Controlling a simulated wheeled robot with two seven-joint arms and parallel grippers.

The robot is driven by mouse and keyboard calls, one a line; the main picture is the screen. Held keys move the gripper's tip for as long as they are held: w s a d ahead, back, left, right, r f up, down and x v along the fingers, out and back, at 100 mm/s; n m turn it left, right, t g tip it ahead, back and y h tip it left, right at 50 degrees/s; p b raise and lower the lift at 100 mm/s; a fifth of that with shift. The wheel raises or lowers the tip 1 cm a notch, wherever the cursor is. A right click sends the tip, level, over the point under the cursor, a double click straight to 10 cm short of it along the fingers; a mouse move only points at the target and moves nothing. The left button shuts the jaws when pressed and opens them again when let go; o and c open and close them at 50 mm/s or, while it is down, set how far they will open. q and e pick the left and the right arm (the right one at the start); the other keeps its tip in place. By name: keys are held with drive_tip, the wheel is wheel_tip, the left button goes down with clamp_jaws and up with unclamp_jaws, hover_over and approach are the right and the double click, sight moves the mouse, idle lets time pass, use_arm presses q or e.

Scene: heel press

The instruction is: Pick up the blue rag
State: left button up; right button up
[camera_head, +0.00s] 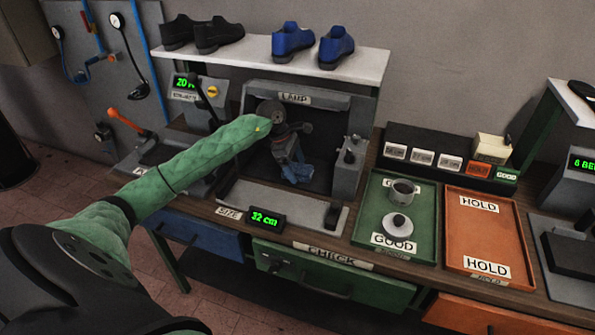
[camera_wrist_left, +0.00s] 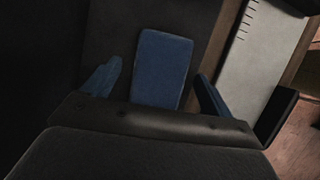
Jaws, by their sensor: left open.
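The blue rag (camera_wrist_left: 162,68) lies flat on the dark floor of the lamp booth, as a folded rectangle in the left wrist view. My left gripper (camera_head: 290,174) reaches into the booth, above the rag. In the left wrist view its two blue fingers stand apart, one on each side of the rag, with gaps between. The gripper is open and holds nothing. The rag's near end is hidden behind the gripper body in the wrist view. In the head view, the gripper and its blue fingers make the rag hard to pick out. My right gripper is not in view.
The lamp booth (camera_head: 352,110) has walls around the gripper and a grey front ledge (camera_head: 285,200). Blue shoes (camera_head: 292,42) and black shoes (camera_head: 218,35) stand on the shelf above. A green tray (camera_head: 365,213) and an orange tray (camera_head: 482,235) lie to the right.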

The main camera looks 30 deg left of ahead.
use_arm(q)
drive_tip(key=shift+f+b, duration=0.3)
drive_tip(key=shift+b, duration=0.3)
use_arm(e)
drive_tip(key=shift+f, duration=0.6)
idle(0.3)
use_arm(q)
drive_tip(key=c, duration=1.1)
drive_tip(key=shift+o, duration=0.2)
drive_tip(key=shift+r, duration=0.15)
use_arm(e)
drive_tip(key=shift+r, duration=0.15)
use_arm(q)
drive_tip(key=shift+r+p, duration=0.25)
drive_tip(key=shift+p, duration=0.4)
wheel_tip(320, 180, up, 12)
drive_tip(key=b, duration=0.5)
wheel_tip(320, 180, up, 16)
drive_tip(key=b, duration=0.3)
hover_over(296, 167)
drive_tip(key=shift+s+f, duration=0.1)
drive_tip(key=shift+s, duration=0.05)
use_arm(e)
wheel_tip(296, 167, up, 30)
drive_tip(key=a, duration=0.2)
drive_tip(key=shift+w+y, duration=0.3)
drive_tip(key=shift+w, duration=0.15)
